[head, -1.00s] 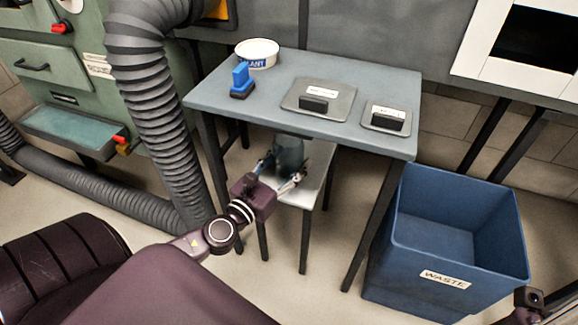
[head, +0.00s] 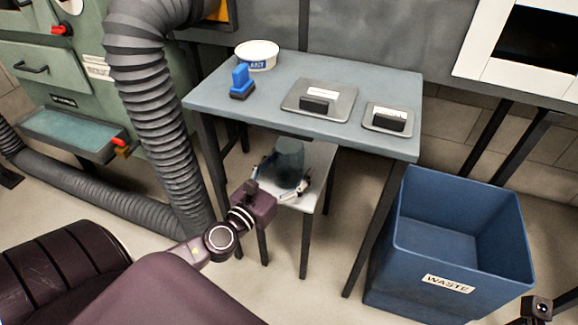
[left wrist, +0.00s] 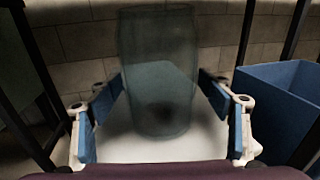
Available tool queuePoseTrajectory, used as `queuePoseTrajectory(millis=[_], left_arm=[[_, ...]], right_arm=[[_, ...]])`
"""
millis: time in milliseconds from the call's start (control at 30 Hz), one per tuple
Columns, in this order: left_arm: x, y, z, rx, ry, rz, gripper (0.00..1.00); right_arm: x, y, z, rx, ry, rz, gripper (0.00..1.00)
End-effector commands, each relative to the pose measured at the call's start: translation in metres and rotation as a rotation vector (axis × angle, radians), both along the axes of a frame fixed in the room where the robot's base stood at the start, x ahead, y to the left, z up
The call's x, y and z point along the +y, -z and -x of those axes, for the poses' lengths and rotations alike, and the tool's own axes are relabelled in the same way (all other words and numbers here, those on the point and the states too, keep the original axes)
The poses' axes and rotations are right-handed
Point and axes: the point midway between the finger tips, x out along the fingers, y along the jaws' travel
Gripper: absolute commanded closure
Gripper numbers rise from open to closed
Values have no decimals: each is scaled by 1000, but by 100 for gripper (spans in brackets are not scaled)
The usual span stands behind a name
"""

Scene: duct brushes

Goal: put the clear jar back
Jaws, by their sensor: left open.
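The clear jar (head: 289,163) is a tinted see-through cylinder. It stands upright on a small pale stool (head: 318,178) beneath the front of the grey-blue table. In the left wrist view the jar (left wrist: 158,72) fills the middle, between the two spread blue finger pads. My left gripper (head: 282,181) is open, with its fingers either side of the jar's lower part and gaps showing on both sides. In the left wrist view the left gripper (left wrist: 161,108) shows no contact with the jar. A dark part of my right arm shows at the lower right edge, its fingers not visible.
The table (head: 262,92) above holds a white labelled tub (head: 257,56), a blue brush (head: 242,82) and two plates with dark handles. A blue waste bin (head: 440,283) stands right of the table. A ribbed grey duct (head: 150,100) hangs left. Table legs flank the stool.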

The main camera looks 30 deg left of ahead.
Motion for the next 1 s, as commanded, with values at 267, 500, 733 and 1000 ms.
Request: queuePoseTrajectory(millis=[267, 500, 733, 1000], left_arm=[[0, 0, 14, 3, 0, -1, 27], [-1, 0, 56, 5, 1, 0, 27], [-1, -1, 93, 3, 2, 0, 27], [-1, -2, 117, 1, 1, -1, 27]], right_arm=[[0, 0, 0, -1, 0, 0, 100], [0, 6, 0, 0, 0, 0, 100], [0, 12, 0, 1, 0, 0, 100], [0, 13, 0, 1, 0, 0, 100]])
